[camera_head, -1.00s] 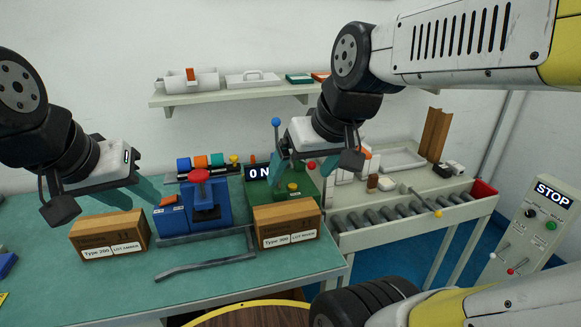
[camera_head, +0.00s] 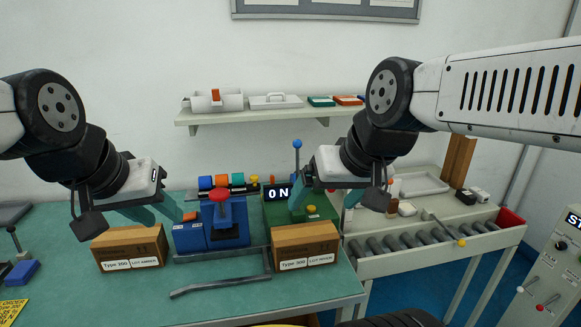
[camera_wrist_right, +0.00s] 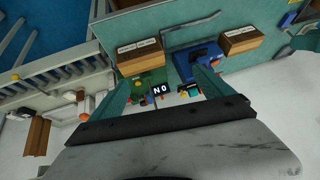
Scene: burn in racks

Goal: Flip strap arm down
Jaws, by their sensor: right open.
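A dark grey bent bar (camera_head: 222,285) lies low in front of a blue machine (camera_head: 225,233) with a red knob; I cannot tell whether this bar is the strap arm. A green machine (camera_head: 283,210) with an "ON" display and a blue-ball lever (camera_head: 297,158) stands to its right. My right gripper (camera_head: 310,198) is in front of the green machine, open and empty; its spread teal fingers also show in the right wrist view (camera_wrist_right: 160,80). My left gripper (camera_head: 165,216) is open, its fingers apart beside the blue machine's left side, holding nothing visible.
Two brown boxes, the left (camera_head: 130,248) and the right (camera_head: 305,245), stand on the green table (camera_head: 120,300). A roller conveyor (camera_head: 410,238) with a yellow-ball lever (camera_head: 461,243) is at right. A shelf (camera_head: 255,115) hangs behind.

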